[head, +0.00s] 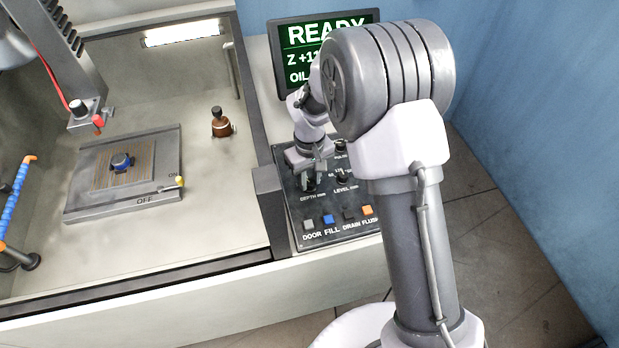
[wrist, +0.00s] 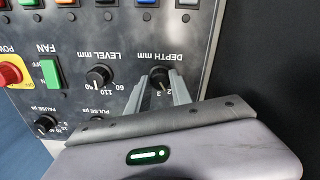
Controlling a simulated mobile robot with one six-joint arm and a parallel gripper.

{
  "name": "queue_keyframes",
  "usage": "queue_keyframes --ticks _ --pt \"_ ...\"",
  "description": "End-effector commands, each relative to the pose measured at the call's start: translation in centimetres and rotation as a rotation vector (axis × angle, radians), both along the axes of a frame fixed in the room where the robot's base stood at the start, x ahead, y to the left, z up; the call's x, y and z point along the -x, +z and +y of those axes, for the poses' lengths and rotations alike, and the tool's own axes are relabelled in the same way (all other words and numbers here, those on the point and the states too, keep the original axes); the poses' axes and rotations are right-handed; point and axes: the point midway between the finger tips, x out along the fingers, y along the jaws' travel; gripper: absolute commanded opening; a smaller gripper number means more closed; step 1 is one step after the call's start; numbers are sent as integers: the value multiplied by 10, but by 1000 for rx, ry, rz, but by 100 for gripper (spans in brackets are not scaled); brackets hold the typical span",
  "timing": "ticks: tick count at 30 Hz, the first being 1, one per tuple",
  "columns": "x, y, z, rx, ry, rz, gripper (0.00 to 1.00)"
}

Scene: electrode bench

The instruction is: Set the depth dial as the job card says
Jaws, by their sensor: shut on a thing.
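Numbers 2 and 3 show between the fingers; other scale marks are covered, and I cannot read the pointer surely. In the head view my gripper (head: 309,176) is over the panel at the dial, which it mostly hides. I see no job card in either view.
The level knob (wrist: 99,76) is close beside the dial. Door, fill, drain and flush buttons (head: 328,219) line the panel's front. The wrist view shows a red power knob (wrist: 12,72) and green fan switch (wrist: 50,73). My arm partly covers the "READY" screen (head: 292,62).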

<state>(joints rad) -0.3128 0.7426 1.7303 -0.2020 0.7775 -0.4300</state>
Motion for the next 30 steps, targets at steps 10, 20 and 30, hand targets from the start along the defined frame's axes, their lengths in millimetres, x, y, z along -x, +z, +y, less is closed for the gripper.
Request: queue_keyframes --ticks 10,20,30 --pt "0 0 0 -1 1 -1 48" --pt "-1 38 0 -1 2 -4 48" --pt "-1 147 0 0 2 -4 48"
